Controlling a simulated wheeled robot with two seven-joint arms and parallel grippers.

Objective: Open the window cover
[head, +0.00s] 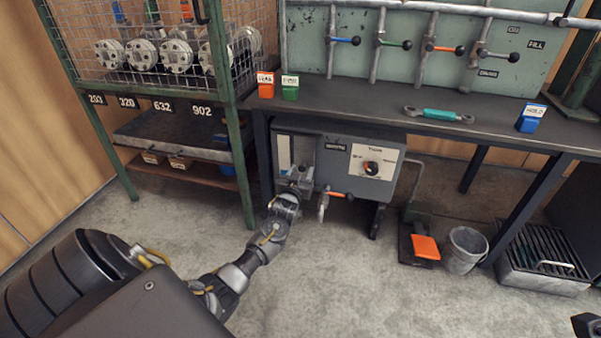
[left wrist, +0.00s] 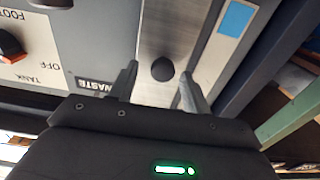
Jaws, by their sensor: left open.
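The window cover is a brushed metal plate (left wrist: 172,30) with a dark round knob (left wrist: 162,70), seen close in the left wrist view. In the head view the cover (head: 304,150) is on the left part of the grey box (head: 335,152) under the bench. My left gripper (head: 300,176) is in front of its lower part and hides the knob. In the left wrist view its fingers (left wrist: 158,80) are open, one on each side of the knob; I cannot tell whether they touch it. A dark part of mine, likely the right gripper (head: 587,325), shows at the bottom right corner.
A dial panel (head: 373,168) and an orange-handled tap (head: 336,195) are right of the cover. A green rack post (head: 238,150) and a bench leg stand close on the left. A pedal (head: 424,247) and bucket (head: 465,250) are on the floor to the right.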

